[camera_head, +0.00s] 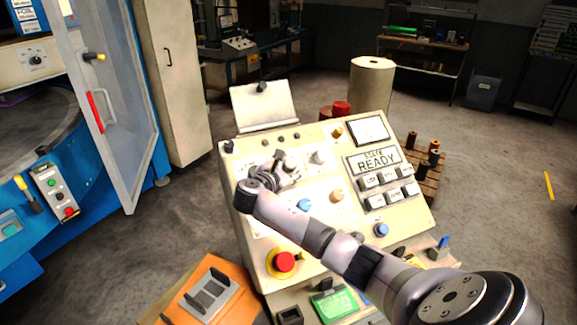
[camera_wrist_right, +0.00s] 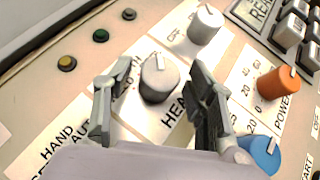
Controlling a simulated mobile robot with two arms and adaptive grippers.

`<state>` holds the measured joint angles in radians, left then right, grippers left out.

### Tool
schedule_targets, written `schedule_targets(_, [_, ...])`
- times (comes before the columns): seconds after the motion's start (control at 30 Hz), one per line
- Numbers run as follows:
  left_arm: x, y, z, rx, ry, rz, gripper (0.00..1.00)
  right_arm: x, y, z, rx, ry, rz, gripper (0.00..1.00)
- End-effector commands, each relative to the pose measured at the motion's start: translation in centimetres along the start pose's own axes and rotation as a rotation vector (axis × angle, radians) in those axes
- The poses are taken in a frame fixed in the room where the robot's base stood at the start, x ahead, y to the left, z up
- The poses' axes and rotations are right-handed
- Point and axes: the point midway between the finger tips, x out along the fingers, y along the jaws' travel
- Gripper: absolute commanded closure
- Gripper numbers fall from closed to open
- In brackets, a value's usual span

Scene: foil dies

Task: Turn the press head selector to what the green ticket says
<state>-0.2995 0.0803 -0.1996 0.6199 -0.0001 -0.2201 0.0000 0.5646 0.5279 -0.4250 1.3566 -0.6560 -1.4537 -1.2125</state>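The press head selector is a pale grey knob (camera_wrist_right: 158,78) with a white pointer line, beside a partly covered "HEA…" label on the cream panel. My right gripper (camera_wrist_right: 160,92) is open, with one finger on each side of this knob; I cannot tell whether they touch it. In the head view my right gripper (camera_head: 284,170) is over the upper left of the control panel (camera_head: 240,165) and hides the knob. A green card (camera_head: 336,305), probably the ticket, lies at the console's lower front; its writing is too small to read. My left gripper is out of view.
Nearby are a white knob (camera_wrist_right: 205,25), an orange power knob (camera_wrist_right: 278,82) and a blue knob (camera_wrist_right: 262,152). A red stop button (camera_head: 285,262) is at the panel's lower left. An open clear door (camera_head: 110,110) stands at left. Open floor lies to the right.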

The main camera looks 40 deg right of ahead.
Motion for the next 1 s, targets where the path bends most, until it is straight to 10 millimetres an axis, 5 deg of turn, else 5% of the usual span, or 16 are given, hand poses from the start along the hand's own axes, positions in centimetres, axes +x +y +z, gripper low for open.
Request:
schedule_targets(0.37, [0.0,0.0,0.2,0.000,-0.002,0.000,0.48,-0.7,0.1,-0.1,-0.001,0.002,0.003,0.48])
schedule_targets(0.8, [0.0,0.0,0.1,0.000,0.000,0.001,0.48,-9.3,0.0,-0.1,0.001,0.004,0.002,0.48])
schedule_targets(1.0, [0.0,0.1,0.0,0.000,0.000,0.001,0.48,-11.6,0.0,-0.1,-0.001,0.002,0.001,0.48])
